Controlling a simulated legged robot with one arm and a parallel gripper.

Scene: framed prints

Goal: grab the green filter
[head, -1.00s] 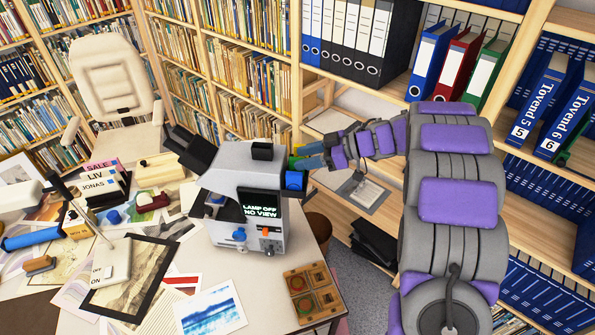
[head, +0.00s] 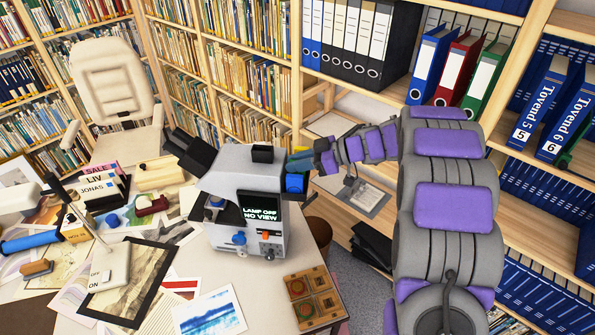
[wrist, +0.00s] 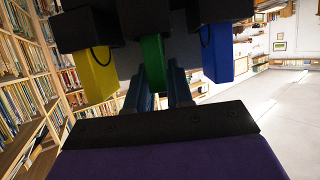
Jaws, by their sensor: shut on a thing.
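The green filter (wrist: 151,62) shows in the wrist view, hanging from a dark part of the grey device between the yellow filter (wrist: 97,75) and the blue filter (wrist: 217,62). My gripper (wrist: 162,80) is shut on the green filter, one blue finger on each side of it. In the head view my gripper (head: 303,161) reaches the right side of the device (head: 240,205). The blue filter (head: 296,183) shows there just below the fingers. The green and yellow filters are mostly hidden behind my gripper in that view.
The device's screen (head: 261,214) reads "LAMP OFF NO VIEW". A wooden tray (head: 313,298) with framed pieces lies near the desk's right edge. Prints, a lamp and small boxes crowd the desk at left. Shelves (head: 470,20) with binders stand behind my arm.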

